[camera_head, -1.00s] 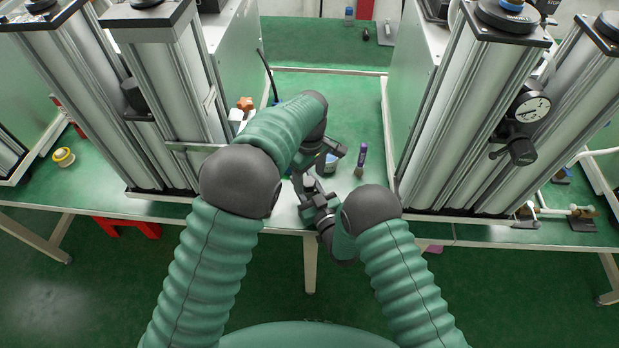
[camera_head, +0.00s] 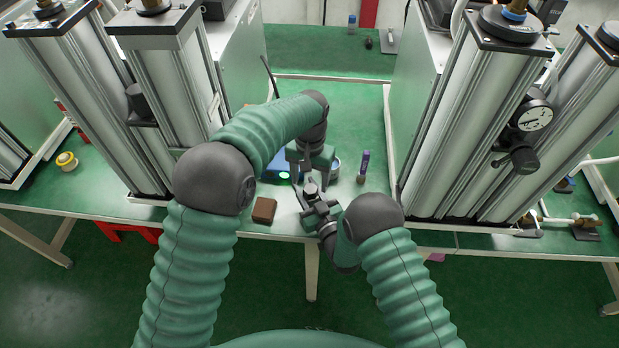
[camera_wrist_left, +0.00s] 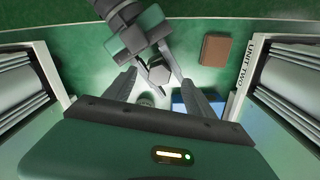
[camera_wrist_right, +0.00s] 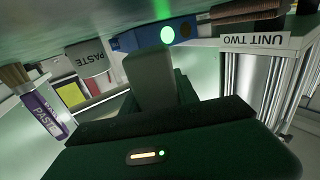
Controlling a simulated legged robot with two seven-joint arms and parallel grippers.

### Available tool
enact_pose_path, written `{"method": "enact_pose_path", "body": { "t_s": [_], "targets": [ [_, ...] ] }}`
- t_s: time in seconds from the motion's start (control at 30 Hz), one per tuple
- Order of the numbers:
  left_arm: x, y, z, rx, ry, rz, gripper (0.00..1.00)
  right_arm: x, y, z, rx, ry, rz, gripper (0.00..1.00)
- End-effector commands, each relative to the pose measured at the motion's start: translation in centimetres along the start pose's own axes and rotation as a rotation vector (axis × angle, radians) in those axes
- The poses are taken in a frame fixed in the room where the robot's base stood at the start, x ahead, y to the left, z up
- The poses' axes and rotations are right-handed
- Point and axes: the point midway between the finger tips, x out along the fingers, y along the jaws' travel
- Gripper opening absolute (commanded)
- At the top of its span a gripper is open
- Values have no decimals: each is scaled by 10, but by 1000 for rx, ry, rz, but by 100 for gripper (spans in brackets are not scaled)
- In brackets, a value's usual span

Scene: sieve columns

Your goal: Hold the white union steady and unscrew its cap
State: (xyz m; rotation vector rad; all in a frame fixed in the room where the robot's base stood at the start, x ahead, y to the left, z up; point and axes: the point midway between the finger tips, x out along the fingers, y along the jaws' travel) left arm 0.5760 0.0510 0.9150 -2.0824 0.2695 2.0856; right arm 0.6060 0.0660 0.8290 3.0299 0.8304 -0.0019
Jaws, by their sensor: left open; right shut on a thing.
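My right gripper (camera_head: 314,194) is shut on the union (camera_head: 312,187), low over the near part of the bench. The union's top looks like a small grey hexagon (camera_wrist_left: 158,73) in the left wrist view; I cannot tell cap from body. My left gripper (camera_head: 309,166) points down just above and behind the right one. Its open fingers (camera_wrist_left: 159,88) stand to either side of the hexagon, with a gap visible.
A brown block (camera_head: 264,210) lies near the bench's front edge. A blue device with a green light (camera_head: 276,170) stands behind my grippers. Tall metal columns (camera_head: 455,120) flank the bench.

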Motion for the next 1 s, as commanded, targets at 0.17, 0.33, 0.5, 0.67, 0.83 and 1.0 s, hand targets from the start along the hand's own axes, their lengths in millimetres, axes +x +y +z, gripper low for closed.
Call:
{"method": "enact_pose_path", "body": {
  "t_s": [0.17, 0.33, 0.5, 0.67, 0.83, 1.0],
  "targets": [
    [0, -2, 0, 317, 0, 1, 64, 0, 0, 0, 0, 1, 0, 0],
    [0, -2, 0, 352, 0, -1, 64, 0, 0, 0, 0, 1, 0, 0],
    [1, -2, 0, 350, 0, -1, 64, 0, 0, 0, 0, 1, 0, 0],
    [10, -2, 0, 349, -1, 0, 64, 0, 0, 0, 0, 1, 0, 0],
    [23, -2, 0, 348, -2, 0, 64, 0, 0, 0, 0, 1, 0, 0],
    [34, -2, 0, 348, -1, -1, 64, 0, 0, 0, 0, 1, 0, 0]
  ]
}}
